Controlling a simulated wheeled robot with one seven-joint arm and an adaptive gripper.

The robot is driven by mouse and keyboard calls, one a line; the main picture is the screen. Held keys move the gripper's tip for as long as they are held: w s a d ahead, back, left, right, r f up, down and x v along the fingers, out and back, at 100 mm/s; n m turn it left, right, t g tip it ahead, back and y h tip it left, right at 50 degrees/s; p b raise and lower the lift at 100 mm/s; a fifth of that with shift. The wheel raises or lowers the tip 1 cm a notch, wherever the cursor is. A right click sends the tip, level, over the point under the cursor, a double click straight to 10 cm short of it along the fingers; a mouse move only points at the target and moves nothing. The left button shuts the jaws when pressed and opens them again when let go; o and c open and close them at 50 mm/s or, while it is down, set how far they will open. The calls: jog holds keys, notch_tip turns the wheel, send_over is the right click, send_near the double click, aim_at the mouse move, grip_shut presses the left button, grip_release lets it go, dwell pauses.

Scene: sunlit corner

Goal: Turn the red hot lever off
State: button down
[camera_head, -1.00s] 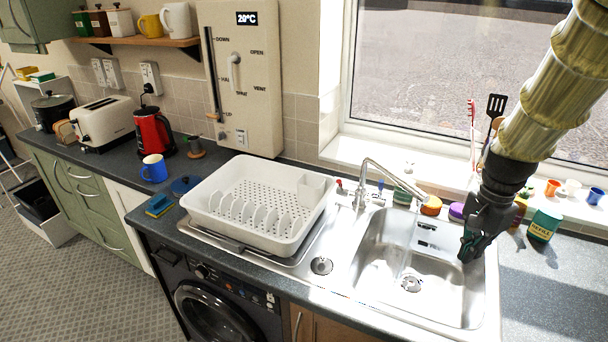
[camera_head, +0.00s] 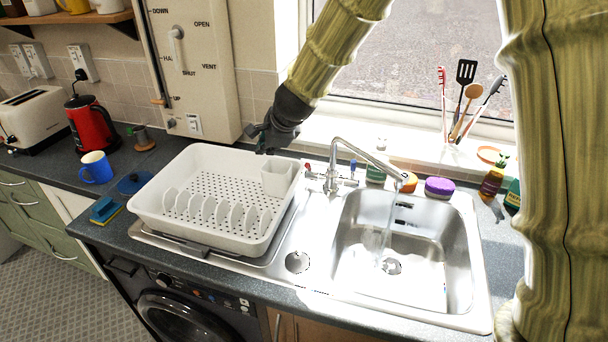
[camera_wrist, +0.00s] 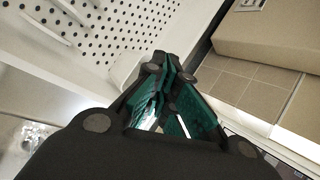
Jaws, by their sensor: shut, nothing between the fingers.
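The chrome tap (camera_head: 331,178) stands behind the sink, with its spout arching over the basin. Its red hot lever (camera_head: 307,168) is on the left side and a blue lever (camera_head: 352,166) is on the right. A clear stream (camera_head: 386,225) seems to fall from the spout toward the drain. My gripper (camera_head: 259,139) is behind the dish rack, to the left of and above the red lever, and apart from it. In the wrist view the dark green fingers (camera_wrist: 166,68) are together and empty. The red lever cannot be made out there.
The white dish rack (camera_head: 150,200) with a cutlery cup (camera_head: 279,179) lies left of the tap. Behind are the wall box (camera_head: 222,100) and window sill (camera_head: 405,150). Sponges, a bottle and a utensil pot line the back right. The sink basin (camera_head: 350,255) is free of dishes.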

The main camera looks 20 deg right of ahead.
jog(key=w+d+m+t+h+b, duration=0.1)
jog(key=w+d+m+h+b, duration=0.35)
jog(key=m, duration=0.85)
jog(key=s+d+f+m+g+b, duration=0.1)
jog(key=s+d+m+g, duration=0.3)
jog(key=s+m+g, duration=0.4)
notch_tip(320, 180, down, 10)
jog(key=m+p, duration=0.1)
jog(key=p, duration=0.1)
jog(key=shift+w+d+r+t+y+p, duration=0.2)
jog(key=shift+w+d+r+p, duration=0.15)
jog(key=shift+w+d+r, duration=0.25)
jog(key=shift+w+d+r+t+y+p, duration=0.15)
jog(key=shift+w+d+r+p, duration=0.25)
jog(key=shift+w, duration=0.4)
